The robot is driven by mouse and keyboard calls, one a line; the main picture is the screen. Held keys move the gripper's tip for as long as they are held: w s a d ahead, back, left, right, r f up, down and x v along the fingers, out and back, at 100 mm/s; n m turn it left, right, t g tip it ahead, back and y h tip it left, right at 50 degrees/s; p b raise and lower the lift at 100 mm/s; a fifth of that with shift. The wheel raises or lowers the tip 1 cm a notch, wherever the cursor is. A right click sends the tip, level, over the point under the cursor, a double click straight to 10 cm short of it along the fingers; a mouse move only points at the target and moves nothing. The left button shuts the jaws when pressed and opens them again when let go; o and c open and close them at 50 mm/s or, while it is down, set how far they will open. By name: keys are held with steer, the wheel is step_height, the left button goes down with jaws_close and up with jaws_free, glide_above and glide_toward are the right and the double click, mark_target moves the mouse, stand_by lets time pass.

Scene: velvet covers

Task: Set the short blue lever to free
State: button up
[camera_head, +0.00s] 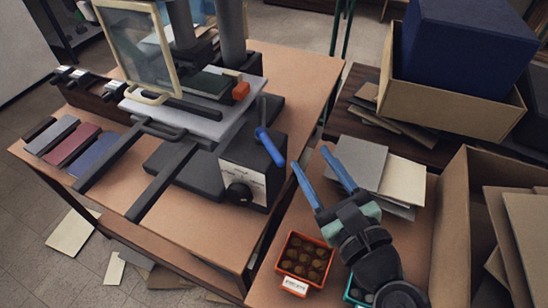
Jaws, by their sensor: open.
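The short blue lever (270,147) is on the side of the dark press unit, beside a white label plate (243,180) with a black knob (239,194). The lever slants from upper left to lower right. The print on the plate is too small to read. My gripper (313,169) is open, with two blue fingers pointing up and left. It is to the right of the lever in the picture, apart from it, and nothing is between the fingers.
The press has a framed screen (138,48) and a pale bed plate (165,117). Coloured slabs (72,143) lie at the table's left. An orange tray of brown round pieces (280,267), grey and cream boards (360,160) and cardboard boxes (455,91) stand near my arm.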

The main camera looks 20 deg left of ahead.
step_height(320, 180, down, 5)
steer(key=s+m+y+b, duration=0.1)
steer(key=s+m, duration=0.1)
steer(key=m, duration=0.1)
steer(key=m+b, duration=0.1)
steer(key=b, duration=0.1)
glide_toward(259, 130)
steer(key=shift+g+y, duration=0.3)
steer(key=shift+g, duration=0.1)
steer(key=x, duration=0.5)
steer(key=shift+w+d+f, duration=0.35)
jaws_close()
stand_by(0.3)
